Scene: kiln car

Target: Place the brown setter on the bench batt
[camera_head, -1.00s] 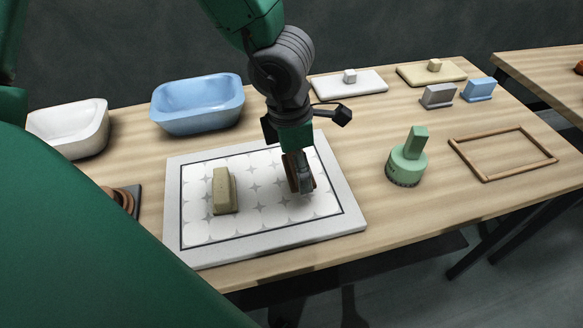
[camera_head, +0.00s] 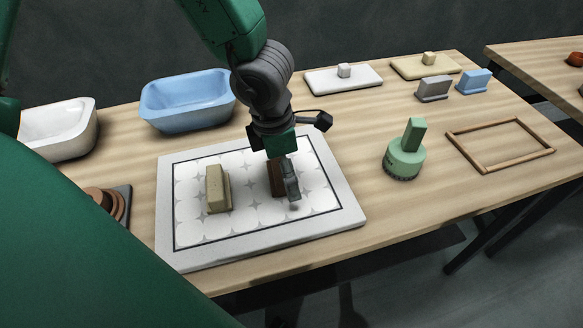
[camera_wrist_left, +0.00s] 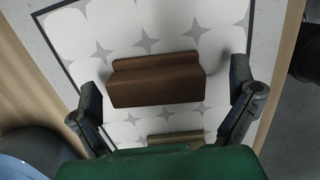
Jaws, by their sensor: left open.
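The brown setter (camera_head: 275,178) appears to rest on the bench batt (camera_head: 345,215), a pale board with a grey rim and a star-patterned face. In the left wrist view the setter (camera_wrist_left: 157,85) is a dark brown stepped block lying between the fingers. My left gripper (camera_head: 284,186) is over the batt, pointing down. In the left wrist view its fingers (camera_wrist_left: 163,92) are wide open, one on each side of the setter with gaps. In the head view the near finger hides part of the setter. My right gripper is not in view.
A tan setter (camera_head: 217,189) stands on the batt, left of the brown one. A green stamp-like tool (camera_head: 405,160) and a wooden frame (camera_head: 500,145) lie to the right. A blue basin (camera_head: 188,103) and a white basin (camera_head: 58,130) are behind. Free table lies right of the batt.

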